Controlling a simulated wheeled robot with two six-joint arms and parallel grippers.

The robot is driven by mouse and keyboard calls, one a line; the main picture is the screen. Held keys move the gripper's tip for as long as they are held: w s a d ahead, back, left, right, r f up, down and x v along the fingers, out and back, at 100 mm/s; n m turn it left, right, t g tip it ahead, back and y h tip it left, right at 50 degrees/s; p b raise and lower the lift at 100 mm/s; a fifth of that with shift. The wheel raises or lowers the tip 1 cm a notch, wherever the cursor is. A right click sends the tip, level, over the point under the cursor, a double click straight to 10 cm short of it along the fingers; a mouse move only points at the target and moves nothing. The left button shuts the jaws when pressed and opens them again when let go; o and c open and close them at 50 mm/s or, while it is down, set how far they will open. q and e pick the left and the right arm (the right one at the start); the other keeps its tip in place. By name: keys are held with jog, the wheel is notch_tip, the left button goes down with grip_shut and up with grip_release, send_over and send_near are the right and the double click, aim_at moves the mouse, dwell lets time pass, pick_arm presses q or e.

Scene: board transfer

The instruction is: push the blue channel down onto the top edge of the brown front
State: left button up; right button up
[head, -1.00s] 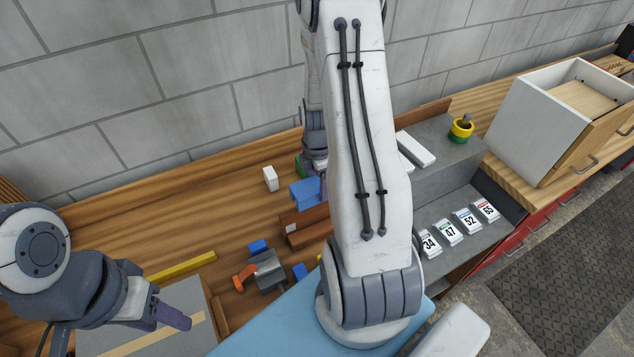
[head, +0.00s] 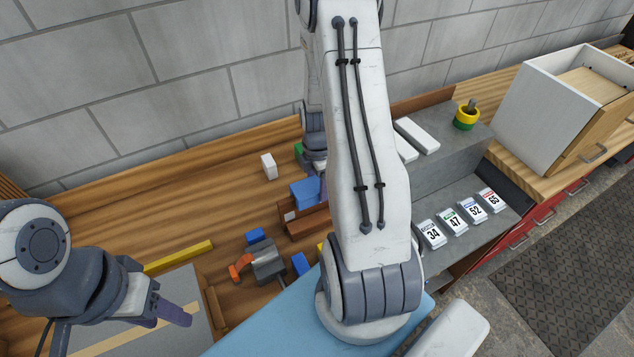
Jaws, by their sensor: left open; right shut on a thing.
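The blue channel (head: 304,191) shows left of my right arm, just behind and above the brown front (head: 304,223) in this view. The brown front is a long brown piece with a small white patch. I cannot tell whether the channel touches its top edge. My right gripper (head: 321,184) is mostly hidden behind my own forearm; a finger shows at the channel's right end, and it is shut on the channel. My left gripper (head: 173,314) is open and empty, over the grey board at the lower left.
An orange-handled grey tool (head: 262,263), small blue blocks (head: 256,236) and a yellow bar (head: 179,257) lie nearer. A white block (head: 269,166) stands behind. On the right are a grey shelf with numbered tags (head: 454,221), a yellow-green pot (head: 466,117) and a white drawer box (head: 529,120).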

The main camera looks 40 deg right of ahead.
aim_at(317, 183)
jog(key=shift+f, duration=0.4)
dwell(0.5)
jog(key=o, duration=1.3)
jog(key=shift+c, duration=0.2)
jog(key=shift+r, duration=0.1)
notch_tip(317, 183, up, 10)
jog(key=b, duration=0.2)
jog(key=shift+r+b, duration=0.2)
jog(key=shift+b, duration=0.15)
jog(key=s+a+r+m+b, duration=0.2)
jog(key=a+m+b, duration=0.1)
jog(key=a, duration=1.5)
jog(key=s+a+m+y+b, duration=0.1)
jog(key=s+a+m+b, duration=0.2)
jog(key=s+a, duration=1)
jog(key=shift+s+f+m, duration=0.4)
jog(key=shift+s+m, duration=0.25)
jog(key=shift+m, duration=0.35)
